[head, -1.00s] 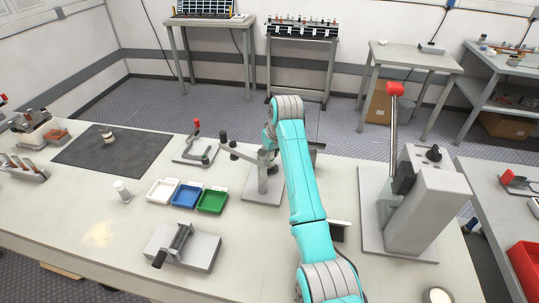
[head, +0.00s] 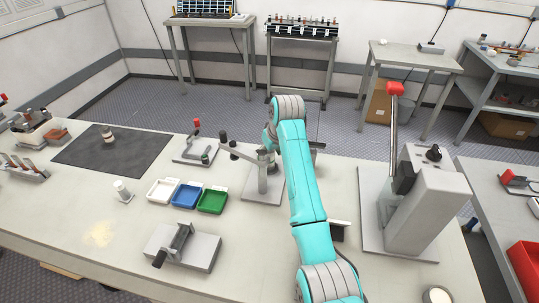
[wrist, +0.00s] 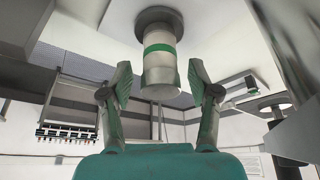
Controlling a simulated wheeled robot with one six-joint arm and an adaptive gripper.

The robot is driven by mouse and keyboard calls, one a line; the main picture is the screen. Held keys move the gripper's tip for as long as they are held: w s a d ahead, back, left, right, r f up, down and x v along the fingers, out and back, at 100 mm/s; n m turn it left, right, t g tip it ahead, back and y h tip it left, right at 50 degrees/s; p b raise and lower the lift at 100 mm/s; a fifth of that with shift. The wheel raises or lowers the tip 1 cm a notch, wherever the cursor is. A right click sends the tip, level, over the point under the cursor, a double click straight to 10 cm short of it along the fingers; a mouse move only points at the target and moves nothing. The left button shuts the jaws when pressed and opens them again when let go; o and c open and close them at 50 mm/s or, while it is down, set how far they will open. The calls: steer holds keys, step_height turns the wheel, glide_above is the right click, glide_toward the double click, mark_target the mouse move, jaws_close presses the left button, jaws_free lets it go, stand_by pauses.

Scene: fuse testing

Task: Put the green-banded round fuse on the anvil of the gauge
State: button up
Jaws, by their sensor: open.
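The green-banded round fuse (wrist: 160,68) is a pale cylinder with one green band, in the wrist view. Its upper end in that picture meets a dark round disc (wrist: 158,14), which looks like the anvil; the view seems upside down, so the fuse appears to stand upright on it. My gripper (wrist: 160,80) is open, with one finger on each side of the fuse and gaps to both. In the head view, the gauge (head: 262,184) is a grey post on a plate beside my teal arm. The fuse and my fingertips cannot be made out clearly there.
White, blue and green trays (head: 211,202) stand left of the gauge. A red-handled clamp stand (head: 196,148) is behind them, and a roller fixture (head: 183,247) is in front. A tall grey press with a red-knobbed lever (head: 428,205) stands right of my arm.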

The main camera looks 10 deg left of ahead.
steer(key=v, duration=1.1)
